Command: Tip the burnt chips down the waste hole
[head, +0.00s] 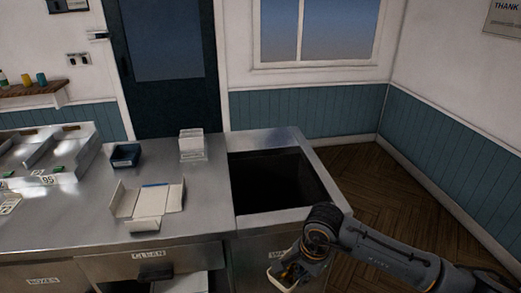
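The waste hole is a dark square opening (270,182) in the right end of the steel counter, with a raised metal rim. I see nothing inside it. No burnt chips can be made out in the head view. My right arm comes in from the lower right, and my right gripper (286,275) points down in front of the counter's front face, below the near rim of the hole. A pale curved edge shows at its fingers; I cannot tell whether it is a held thing or whether the fingers are shut. My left gripper is out of view.
An open, flattened carton (149,201) lies on the steel counter (85,222). Behind it stand a dark blue tub (126,156) and a white stack (192,145). Sloped metal trays (45,155) fill the left. A drawer labelled clean (150,264) is below. Wooden floor (400,185) is free at right.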

